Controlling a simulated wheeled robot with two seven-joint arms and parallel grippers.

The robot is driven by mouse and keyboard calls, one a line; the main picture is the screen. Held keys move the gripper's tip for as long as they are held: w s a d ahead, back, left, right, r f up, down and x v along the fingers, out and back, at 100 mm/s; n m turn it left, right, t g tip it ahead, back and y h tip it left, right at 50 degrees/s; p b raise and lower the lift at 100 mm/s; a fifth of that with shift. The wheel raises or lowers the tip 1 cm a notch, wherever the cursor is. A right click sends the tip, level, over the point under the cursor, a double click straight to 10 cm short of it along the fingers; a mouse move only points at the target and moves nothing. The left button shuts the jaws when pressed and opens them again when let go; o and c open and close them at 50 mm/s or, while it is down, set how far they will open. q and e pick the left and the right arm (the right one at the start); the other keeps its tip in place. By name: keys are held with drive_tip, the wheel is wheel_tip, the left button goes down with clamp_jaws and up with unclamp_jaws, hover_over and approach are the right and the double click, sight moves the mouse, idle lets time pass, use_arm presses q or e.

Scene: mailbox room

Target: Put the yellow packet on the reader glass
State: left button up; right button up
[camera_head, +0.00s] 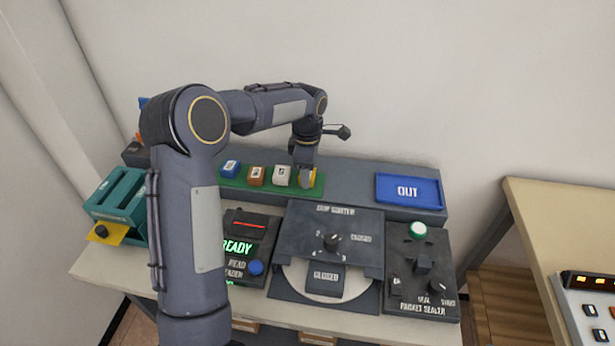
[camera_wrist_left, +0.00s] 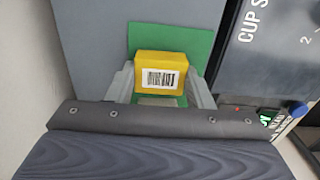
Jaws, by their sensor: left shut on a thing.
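The yellow packet (camera_head: 307,178) is at the right end of the green mat (camera_head: 238,184) on the grey shelf. My left gripper (camera_head: 305,174) reaches down from above and is shut on it. In the left wrist view the yellow packet (camera_wrist_left: 160,70) sits between the two grey fingers (camera_wrist_left: 160,88), its barcode label facing the camera, with green mat around it. The reader (camera_head: 245,238) shows READY in green, with a red line on its dark top and a blue button; my left arm partly hides it. My right gripper is not in view.
Blue (camera_head: 230,169), brown (camera_head: 257,176) and white (camera_head: 281,176) packets stand in a row left of the yellow one. A blue OUT tray (camera_head: 408,190) is at the right. The cup sorter (camera_head: 330,245) and packet sealer (camera_head: 420,270) stand in front; a teal rack (camera_head: 118,200) is at the left.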

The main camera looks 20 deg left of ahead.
use_arm(q)
drive_tip(key=shift+r+p, duration=1.45)
drive_tip(key=shift+r, duration=0.65)
drive_tip(key=shift+s+f, duration=0.1)
